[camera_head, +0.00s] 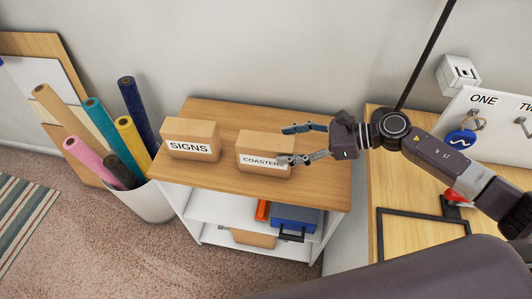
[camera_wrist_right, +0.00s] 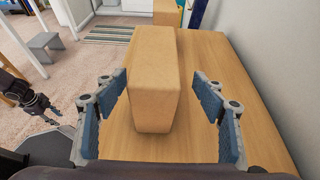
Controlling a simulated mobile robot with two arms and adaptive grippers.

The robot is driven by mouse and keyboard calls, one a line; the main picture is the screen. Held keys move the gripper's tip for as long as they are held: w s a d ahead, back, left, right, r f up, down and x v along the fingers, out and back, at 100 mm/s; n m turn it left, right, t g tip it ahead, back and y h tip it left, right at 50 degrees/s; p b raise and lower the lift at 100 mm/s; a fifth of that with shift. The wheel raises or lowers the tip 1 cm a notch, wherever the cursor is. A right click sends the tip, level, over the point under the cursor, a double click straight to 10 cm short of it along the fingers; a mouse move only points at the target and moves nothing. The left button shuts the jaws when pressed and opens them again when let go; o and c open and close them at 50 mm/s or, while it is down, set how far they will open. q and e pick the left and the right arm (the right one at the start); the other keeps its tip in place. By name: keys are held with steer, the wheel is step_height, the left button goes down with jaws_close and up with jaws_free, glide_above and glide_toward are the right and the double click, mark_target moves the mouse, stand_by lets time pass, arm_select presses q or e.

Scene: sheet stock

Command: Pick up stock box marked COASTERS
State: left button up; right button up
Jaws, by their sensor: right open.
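The COASTERS box (camera_head: 258,142), a tan cardboard box with a white label, stands on the wooden top of a shelf unit. My right gripper (camera_head: 284,145) reaches in from the right, open, with its fingers at the box's right end; the lower finger overlaps the label's end. In the right wrist view the box (camera_wrist_right: 153,85) stands between the two open blue-padded fingers, with a gap on each side. My left gripper (camera_wrist_right: 40,104) shows small at the left edge of that view; its jaw state is unclear.
The SIGNS box (camera_head: 190,140) stands to the left on the same shelf top (camera_head: 222,172). A white bin (camera_head: 150,203) of coloured rolls is left of the unit. A blue case (camera_head: 294,219) sits on the shelf below. A wooden table (camera_head: 420,215) is at right.

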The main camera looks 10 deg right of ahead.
mark_target(265, 147)
steer(key=x, duration=0.2)
steer(key=p+x, duration=0.2)
steer(key=x, duration=0.1)
steer(key=shift+s+a+r, duration=0.1)
steer(key=shift+a+r, duration=0.1)
steer(key=shift+a, duration=0.3)
steer(key=shift+a+f, duration=0.25)
steer(key=shift+a, duration=0.1)
steer(key=c, duration=1.5)
steer(key=shift+c, duration=1.2)
steer(key=shift+r, duration=0.1)
